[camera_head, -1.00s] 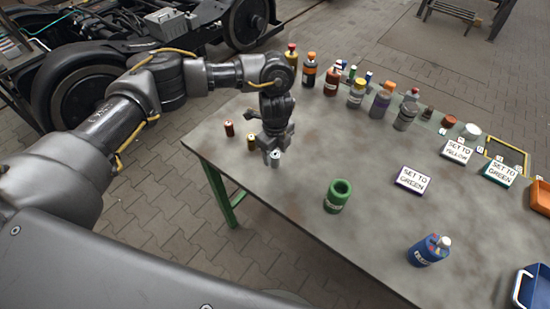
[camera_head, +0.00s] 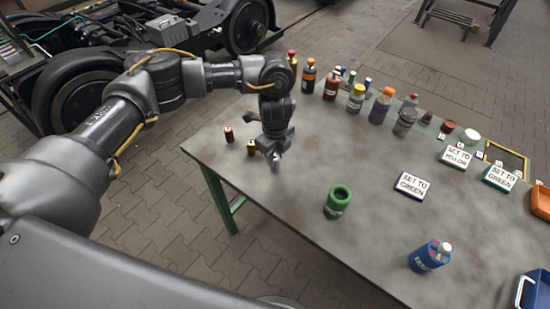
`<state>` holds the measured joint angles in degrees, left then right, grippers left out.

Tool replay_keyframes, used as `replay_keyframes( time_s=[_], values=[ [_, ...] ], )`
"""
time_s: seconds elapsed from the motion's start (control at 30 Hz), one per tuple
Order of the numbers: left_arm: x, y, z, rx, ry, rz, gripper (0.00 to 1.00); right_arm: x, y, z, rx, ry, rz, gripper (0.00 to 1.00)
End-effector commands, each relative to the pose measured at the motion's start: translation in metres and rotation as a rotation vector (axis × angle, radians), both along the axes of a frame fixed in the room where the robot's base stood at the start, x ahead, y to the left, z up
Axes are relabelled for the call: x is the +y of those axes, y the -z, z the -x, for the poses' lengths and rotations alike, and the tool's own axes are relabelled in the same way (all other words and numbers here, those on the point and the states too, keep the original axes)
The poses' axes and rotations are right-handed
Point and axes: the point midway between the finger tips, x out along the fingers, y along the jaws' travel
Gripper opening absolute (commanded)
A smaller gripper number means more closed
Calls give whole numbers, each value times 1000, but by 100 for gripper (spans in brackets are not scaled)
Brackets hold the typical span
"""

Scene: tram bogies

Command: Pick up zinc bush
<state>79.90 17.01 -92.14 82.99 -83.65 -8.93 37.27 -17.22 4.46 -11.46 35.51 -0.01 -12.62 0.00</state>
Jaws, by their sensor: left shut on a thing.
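My left gripper (camera_head: 273,156) points down over the near left part of the table, to the right of two small bushes. It is shut on the zinc bush (camera_head: 276,166), a small pale grey piece that shows only in part below the fingers. I cannot tell whether the bush touches the table. A dark red bush (camera_head: 229,134) and a brass-coloured bush (camera_head: 251,148) stand to its left, apart from the gripper. My right gripper is not in view.
The table (camera_head: 300,240) holds a green ring-topped container (camera_head: 338,202), a blue bottle (camera_head: 430,256) and sign blocks (camera_head: 411,186). Several bottles (camera_head: 331,85) line its far edge. An orange bin (camera_head: 541,201) is at the right.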

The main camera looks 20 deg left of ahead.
Motion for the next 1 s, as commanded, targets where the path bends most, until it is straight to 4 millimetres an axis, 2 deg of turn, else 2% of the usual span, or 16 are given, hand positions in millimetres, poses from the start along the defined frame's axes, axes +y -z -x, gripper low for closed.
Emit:
replay_keyframes(
  time_s=[0.1, 0.37, 0.5, 0.7, 0.83, 1.0],
  values=[
    [0, -22, 0, -4, 4, -1, 3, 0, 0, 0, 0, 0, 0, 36],
    [-8, -77, 50, -6, 9, -3, 3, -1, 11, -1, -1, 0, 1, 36],
    [-14, -89, 83, -4, 9, -3, 3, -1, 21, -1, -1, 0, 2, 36],
    [-19, -105, 118, -3, 6, -3, 3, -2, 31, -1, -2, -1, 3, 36],
    [-22, -112, 131, -2, 2, -1, 3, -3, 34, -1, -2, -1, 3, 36],
    [-23, -116, 138, 0, -1, -2, 3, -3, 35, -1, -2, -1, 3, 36]
  ],
)
